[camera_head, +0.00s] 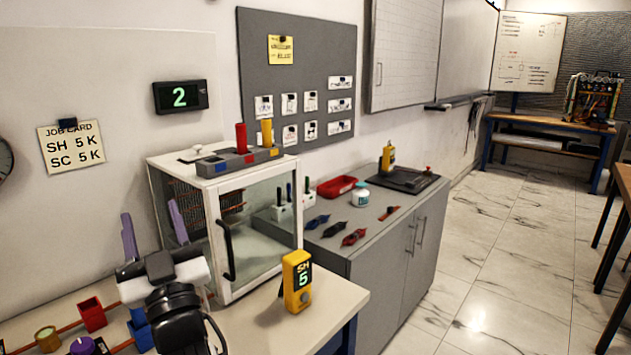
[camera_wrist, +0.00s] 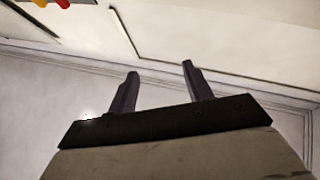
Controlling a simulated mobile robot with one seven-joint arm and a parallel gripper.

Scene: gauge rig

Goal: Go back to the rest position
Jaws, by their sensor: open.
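My gripper (camera_head: 152,228) is raised over the left part of the light bench in the head view, in front of the wall and left of the glass-doored cabinet. Its two purple-grey fingers point up and stand apart with nothing between them. In the wrist view my gripper (camera_wrist: 158,85) is also open and empty, with pale wall or ceiling surfaces behind it. A yellow gauge (camera_head: 297,282) marked "SH 5" stands upright on the bench, right of my gripper and apart from it.
The white cabinet (camera_head: 212,187) carries a grey holder with a red and a yellow cylinder (camera_head: 267,132). Small red (camera_head: 92,314) and blue blocks and a purple knob (camera_head: 82,346) sit low left near my arm. A grey counter (camera_head: 372,230) holds several tools.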

